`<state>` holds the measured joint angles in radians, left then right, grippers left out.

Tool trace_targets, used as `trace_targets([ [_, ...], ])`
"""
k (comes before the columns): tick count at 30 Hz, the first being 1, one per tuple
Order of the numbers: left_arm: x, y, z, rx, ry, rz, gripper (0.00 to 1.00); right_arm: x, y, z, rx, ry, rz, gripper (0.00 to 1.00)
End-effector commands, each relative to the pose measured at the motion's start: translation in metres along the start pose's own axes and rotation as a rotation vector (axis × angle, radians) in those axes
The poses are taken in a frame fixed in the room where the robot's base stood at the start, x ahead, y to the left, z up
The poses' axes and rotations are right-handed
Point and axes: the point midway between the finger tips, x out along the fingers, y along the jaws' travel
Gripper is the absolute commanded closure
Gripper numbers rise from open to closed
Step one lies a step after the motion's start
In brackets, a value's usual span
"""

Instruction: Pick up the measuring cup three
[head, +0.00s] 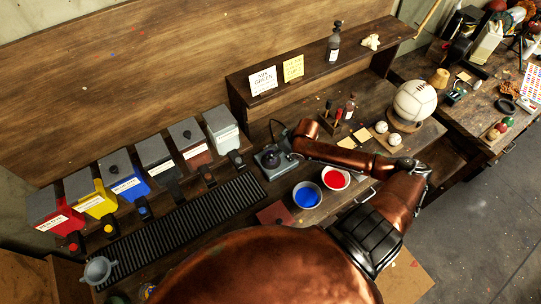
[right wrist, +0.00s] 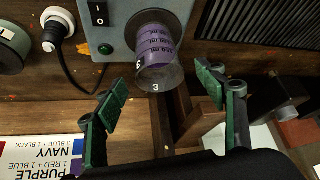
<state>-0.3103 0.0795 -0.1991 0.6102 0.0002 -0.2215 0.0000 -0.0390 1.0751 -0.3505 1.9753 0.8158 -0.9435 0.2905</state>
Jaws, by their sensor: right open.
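In the head view the right arm reaches over the bench to the grey device (head: 270,165); the gripper there is small and partly hidden, and the cup is hard to make out. My left gripper is not in view.
A blue-paint bowl (head: 307,196) and a red-paint bowl (head: 335,178) stand close to the right arm. Several colored dispensers (head: 128,182) line the back left, behind a black grate (head: 190,228).

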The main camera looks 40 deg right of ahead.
Motion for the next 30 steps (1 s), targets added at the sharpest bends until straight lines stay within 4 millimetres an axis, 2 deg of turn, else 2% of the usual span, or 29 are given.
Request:
trace_targets([
  [4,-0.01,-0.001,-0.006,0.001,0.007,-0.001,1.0,0.021,0.002,-0.004,0.002,0.001,-0.002,0.36],
  [9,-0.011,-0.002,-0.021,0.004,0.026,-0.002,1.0,0.04,0.001,-0.003,-0.003,0.002,-0.002,0.36],
  [13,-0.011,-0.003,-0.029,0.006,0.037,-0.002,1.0,0.043,0.001,-0.003,-0.005,0.001,-0.001,0.36],
  [17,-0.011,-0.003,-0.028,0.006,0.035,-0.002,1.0,0.044,0.001,-0.003,-0.006,0.001,-0.002,0.36],
  [24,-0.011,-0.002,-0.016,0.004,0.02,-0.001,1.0,0.043,0.001,-0.004,-0.006,0.001,-0.002,0.52],
  [30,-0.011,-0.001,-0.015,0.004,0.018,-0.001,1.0,0.043,0.001,-0.003,-0.006,0.001,-0.002,0.66],
])
